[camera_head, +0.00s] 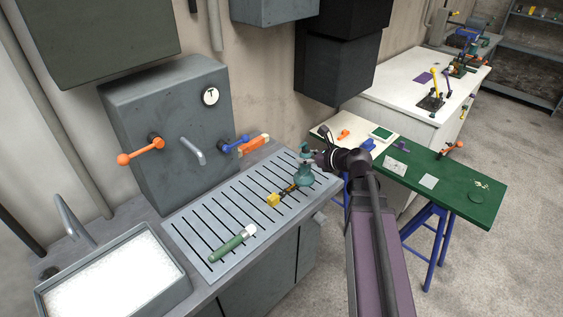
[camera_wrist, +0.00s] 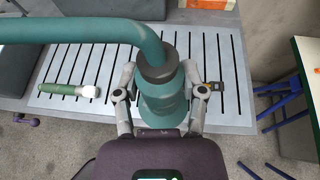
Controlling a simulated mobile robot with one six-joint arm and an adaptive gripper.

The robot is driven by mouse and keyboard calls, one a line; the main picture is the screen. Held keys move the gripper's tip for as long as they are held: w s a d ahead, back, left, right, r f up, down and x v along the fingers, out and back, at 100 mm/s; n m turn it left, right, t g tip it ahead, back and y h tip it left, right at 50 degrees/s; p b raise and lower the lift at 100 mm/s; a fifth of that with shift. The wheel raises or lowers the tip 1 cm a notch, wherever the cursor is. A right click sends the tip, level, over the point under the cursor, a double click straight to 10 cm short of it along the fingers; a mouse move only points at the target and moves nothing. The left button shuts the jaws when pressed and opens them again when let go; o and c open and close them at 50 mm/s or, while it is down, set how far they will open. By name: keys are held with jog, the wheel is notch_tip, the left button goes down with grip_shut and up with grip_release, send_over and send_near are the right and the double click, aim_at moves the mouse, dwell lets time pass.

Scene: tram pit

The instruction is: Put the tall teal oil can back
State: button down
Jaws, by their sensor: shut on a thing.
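The teal oil can (camera_head: 304,174) is at the far right end of the grey slatted board. In the wrist view the can (camera_wrist: 160,100) fills the middle, with a dark collar and a long teal spout (camera_wrist: 80,30) curving to the left. My gripper (camera_wrist: 160,92) has a finger on each side of the can's body and is shut on it. In the head view my gripper (camera_head: 318,158) reaches the can from the right. I cannot tell whether the can's base touches the board; its lower part is partly hidden in the wrist view.
The slatted board (camera_head: 205,235) also bears a green tool with a white end (camera_head: 232,243) and a yellow-ended tool (camera_head: 273,199) near the can. A foam-filled sink (camera_head: 110,280) is at left. A grey box with levers (camera_head: 170,115) stands behind. A green table (camera_head: 455,190) stands right.

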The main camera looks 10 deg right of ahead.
jog(key=w+f+m+t+h+b, duration=0.2)
jog(key=w+f+m+h+b, duration=0.2)
jog(key=w+f+b, duration=0.5)
jog(key=w+f, duration=0.1)
jog(key=w, duration=0.3)
jog(key=shift+t, duration=0.3)
jog(key=shift+w, duration=0.1)
jog(key=w+a+f+b, duration=0.1)
jog(key=w+a, duration=0.1)
jog(key=w, duration=1.1)
jog(key=shift+b, duration=0.35)
jog(key=shift+f, duration=0.1)
jog(key=shift+w+a+f+b, duration=0.15)
jog(key=shift+w+f+b, duration=0.5)
jog(key=shift+f+b, duration=0.2)
jog(key=shift+w+a+f+b, duration=0.1)
jog(key=shift+w+f+b, duration=0.55)
jog(key=shift+f+b, duration=0.2)
jog(key=shift+f, duration=0.1)
